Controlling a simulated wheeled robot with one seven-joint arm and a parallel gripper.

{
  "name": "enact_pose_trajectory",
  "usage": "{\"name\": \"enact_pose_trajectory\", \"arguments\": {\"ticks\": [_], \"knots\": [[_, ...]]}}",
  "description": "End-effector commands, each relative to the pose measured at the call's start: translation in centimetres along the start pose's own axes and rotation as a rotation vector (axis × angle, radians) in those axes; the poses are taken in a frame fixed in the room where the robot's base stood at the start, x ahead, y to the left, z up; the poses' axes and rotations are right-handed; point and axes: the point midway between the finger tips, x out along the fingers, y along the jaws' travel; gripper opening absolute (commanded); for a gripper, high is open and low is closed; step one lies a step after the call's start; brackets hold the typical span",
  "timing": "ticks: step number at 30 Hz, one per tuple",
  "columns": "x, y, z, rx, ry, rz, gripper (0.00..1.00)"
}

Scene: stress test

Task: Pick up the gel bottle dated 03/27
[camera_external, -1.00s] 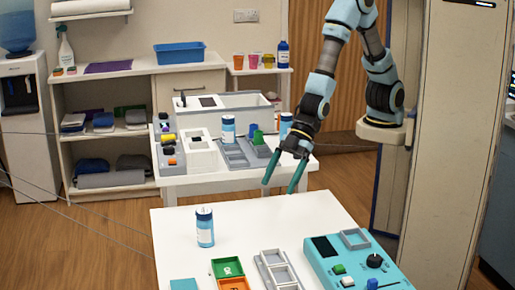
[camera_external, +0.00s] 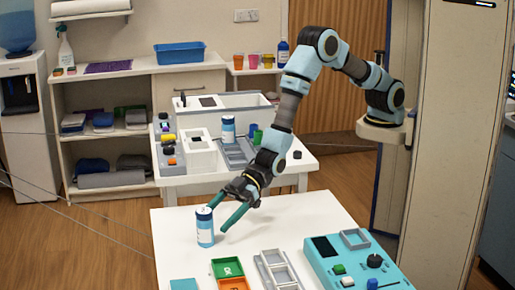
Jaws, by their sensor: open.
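A blue and white bottle (camera_external: 205,228) stands upright on the near white table (camera_external: 310,212). Its label is too small to read, so I cannot tell its date. My gripper (camera_external: 216,216) is open and empty, low over the near table, with its teal fingers pointing down and left towards this bottle. One finger ends close to the bottle's upper right side; I cannot tell whether it touches. Another blue and white bottle (camera_external: 228,130) stands on the back table. Its label is also unreadable.
The near table also holds a green tray (camera_external: 227,268), an orange tray (camera_external: 233,284), a grey compartment tray (camera_external: 278,272) and a teal device (camera_external: 352,262). The back table (camera_external: 240,181) carries several grey and white holders. The near table's left and middle are mostly clear.

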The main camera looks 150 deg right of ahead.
Motion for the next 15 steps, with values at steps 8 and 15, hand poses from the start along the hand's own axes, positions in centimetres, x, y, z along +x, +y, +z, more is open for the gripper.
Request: {"name": "enact_pose_trajectory", "arguments": {"ticks": [8,15], "knots": [[3.6,0.0,-0.6,-0.001,-0.002,0.0,0.89],[4.7,0.0,-0.5,-0.001,-0.001,0.0,0.89]]}}
